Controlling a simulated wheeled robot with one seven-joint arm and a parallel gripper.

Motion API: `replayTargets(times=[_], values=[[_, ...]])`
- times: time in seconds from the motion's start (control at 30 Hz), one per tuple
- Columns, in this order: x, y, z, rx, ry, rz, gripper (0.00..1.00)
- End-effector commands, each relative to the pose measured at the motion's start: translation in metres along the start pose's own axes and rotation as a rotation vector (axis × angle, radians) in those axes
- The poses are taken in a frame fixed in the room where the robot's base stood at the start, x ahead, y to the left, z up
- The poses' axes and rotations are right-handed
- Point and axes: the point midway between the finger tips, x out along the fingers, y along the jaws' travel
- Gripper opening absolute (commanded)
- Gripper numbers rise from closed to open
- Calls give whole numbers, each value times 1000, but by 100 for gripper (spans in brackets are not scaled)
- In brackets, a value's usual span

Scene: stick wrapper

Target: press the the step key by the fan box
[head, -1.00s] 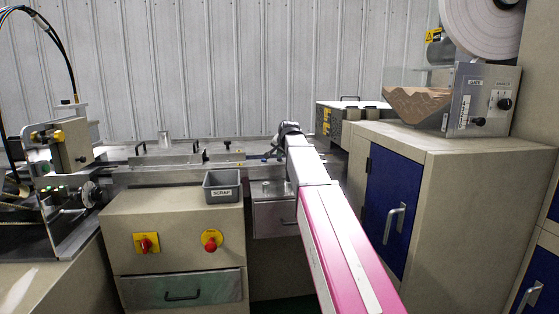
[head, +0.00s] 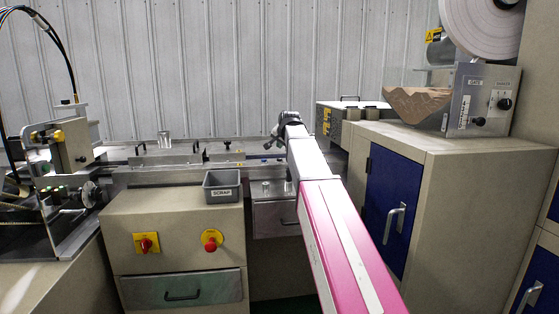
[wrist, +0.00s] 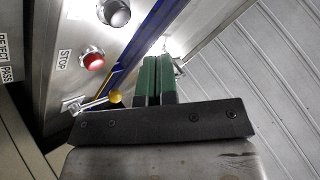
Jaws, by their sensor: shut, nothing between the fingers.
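My gripper (wrist: 152,78) is shut and empty, its green fingers pressed together in the wrist view. In the head view my gripper (head: 273,141) is over the far machine rail, small and partly hidden by my wrist. In the wrist view a metal panel (wrist: 75,30) left of the fingers carries a dark round button (wrist: 114,12) and a red button (wrist: 94,60) beside a STOP label. The fingertips appear apart from both buttons. No label reading step is legible, and I cannot tell which part is the step key or the fan box.
A yellow-knobbed lever (wrist: 115,96) is close left of the fingers. In the head view a grey scrap bin (head: 222,187) stands on the beige cabinet (head: 175,220). A box with yellow labels (head: 340,118) is right of my wrist, near the blue-doored cabinet (head: 393,212).

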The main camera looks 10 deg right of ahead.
Motion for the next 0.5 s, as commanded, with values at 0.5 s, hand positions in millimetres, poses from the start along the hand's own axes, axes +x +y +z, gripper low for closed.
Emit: replayTargets(times=[0.5], values=[[-17,-12,-12,0,0,0,0]])
